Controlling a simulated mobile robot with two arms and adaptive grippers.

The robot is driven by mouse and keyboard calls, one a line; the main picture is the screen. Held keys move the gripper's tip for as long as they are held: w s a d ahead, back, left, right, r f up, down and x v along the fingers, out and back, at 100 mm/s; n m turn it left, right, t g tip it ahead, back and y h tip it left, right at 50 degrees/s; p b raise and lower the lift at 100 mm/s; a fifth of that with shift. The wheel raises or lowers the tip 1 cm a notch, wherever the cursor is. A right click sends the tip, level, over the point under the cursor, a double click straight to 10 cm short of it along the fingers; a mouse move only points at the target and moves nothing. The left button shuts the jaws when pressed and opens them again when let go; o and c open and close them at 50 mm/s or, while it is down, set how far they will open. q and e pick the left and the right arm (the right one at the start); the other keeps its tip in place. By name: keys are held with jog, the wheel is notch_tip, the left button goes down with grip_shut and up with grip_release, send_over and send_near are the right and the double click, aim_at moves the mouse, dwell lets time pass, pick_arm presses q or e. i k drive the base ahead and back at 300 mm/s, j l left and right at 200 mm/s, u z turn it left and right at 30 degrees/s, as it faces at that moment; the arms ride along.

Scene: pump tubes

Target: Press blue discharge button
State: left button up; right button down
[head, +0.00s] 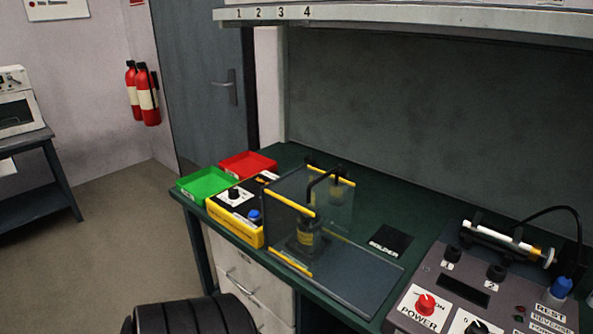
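A blue button (254,215) sits on the front right part of a yellow box with a black and white top (237,229), near the left end of the green bench. A black knob (234,194) is on the same box. Another blue cap or knob (561,287) stands on the grey power unit at the right; I cannot tell if it is a button. Neither of my grippers is in view, and nothing touches the yellow box's blue button.
A clear-walled guard with yellow edges (291,262) around a dark pump device (307,238) stands right of the box. Green (183,186) and red (240,174) trays lie behind it. The grey power unit (430,278) fills the bench's right. A shelf (400,16) overhangs.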

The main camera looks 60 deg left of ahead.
aim_at(253, 214)
jog(key=u, duration=0.9)
jog(key=k+u, duration=0.1)
jog(key=u, duration=0.8)
jog(key=k+u, duration=0.1)
jog(key=u, duration=0.3)
